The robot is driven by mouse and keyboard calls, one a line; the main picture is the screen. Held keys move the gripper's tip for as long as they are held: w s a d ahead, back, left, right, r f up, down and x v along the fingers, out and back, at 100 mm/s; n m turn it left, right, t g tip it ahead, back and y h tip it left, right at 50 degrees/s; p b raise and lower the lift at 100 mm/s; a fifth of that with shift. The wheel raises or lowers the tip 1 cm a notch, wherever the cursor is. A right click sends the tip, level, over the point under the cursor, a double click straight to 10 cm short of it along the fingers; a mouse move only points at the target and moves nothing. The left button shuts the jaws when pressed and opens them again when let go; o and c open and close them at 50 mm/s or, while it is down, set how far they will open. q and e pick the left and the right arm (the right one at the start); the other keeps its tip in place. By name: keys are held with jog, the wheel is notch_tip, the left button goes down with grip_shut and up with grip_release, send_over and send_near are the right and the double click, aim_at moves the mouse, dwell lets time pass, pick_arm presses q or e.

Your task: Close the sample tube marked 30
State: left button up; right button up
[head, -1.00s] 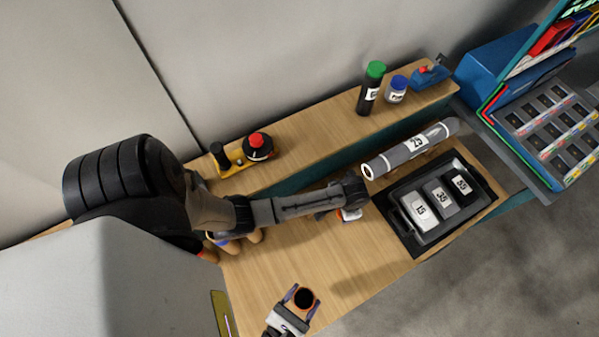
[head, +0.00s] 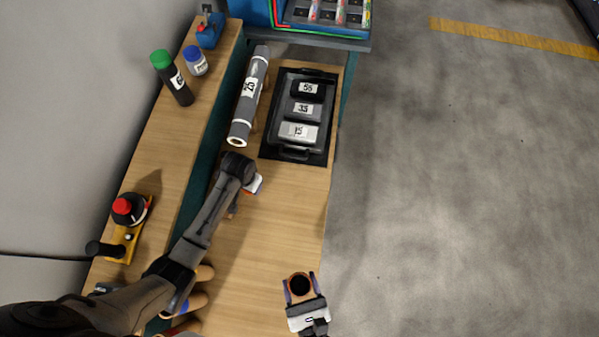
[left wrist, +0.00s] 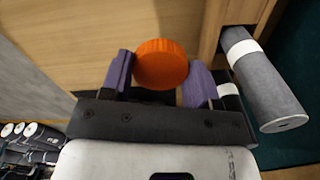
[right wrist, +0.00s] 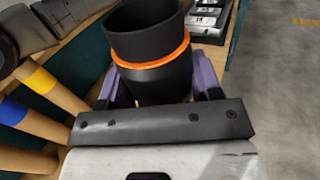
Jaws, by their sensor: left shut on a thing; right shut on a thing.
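A black tube (right wrist: 148,45) with an orange ring stands upright in my right gripper (right wrist: 160,82), its mouth open at the top. In the head view the tube (head: 299,284) and the right gripper (head: 301,291) are near the bench's front right edge. No number shows on the tube from here. My left gripper (left wrist: 160,66) is shut on a round orange cap (left wrist: 160,63), apart from the tube. In the head view my left arm mostly hides this gripper, and the cap is not clear there.
A grey roll marked 25 (head: 249,92) lies beside a black tray (head: 270,148) of numbered blocks. A green-capped bottle (head: 172,79), a blue-lidded jar (head: 195,62) and a red-knobbed device (head: 127,212) stand on the raised shelf. Bench surface between the grippers is clear.

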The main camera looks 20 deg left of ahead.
jog(key=o, duration=0.7)
jog(key=c, duration=0.8)
